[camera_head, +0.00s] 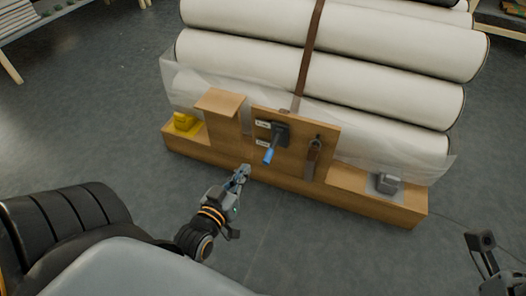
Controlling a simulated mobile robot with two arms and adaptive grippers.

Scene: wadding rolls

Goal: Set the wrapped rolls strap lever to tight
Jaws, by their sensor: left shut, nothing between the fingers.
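The strap lever (268,155) has a blue grip and slants down and to the left from a dark mount (280,131) on the wooden panel (295,157). Two small white labels sit beside the mount, too small to read. A brown strap (311,46) runs over the white wrapped rolls (350,60) down to the panel. My left gripper (243,169) is shut and empty, just below and left of the blue grip; they look apart. At the bottom right, part of my right arm (482,262) shows; its fingers are not clear.
A wooden base (377,202) carries a yellow object (186,122) at the left and a grey block (387,183) at the right. A dark hanging strap or tool (314,152) is right of the lever. Clear plastic film edges the rolls. Grey floor in front is clear.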

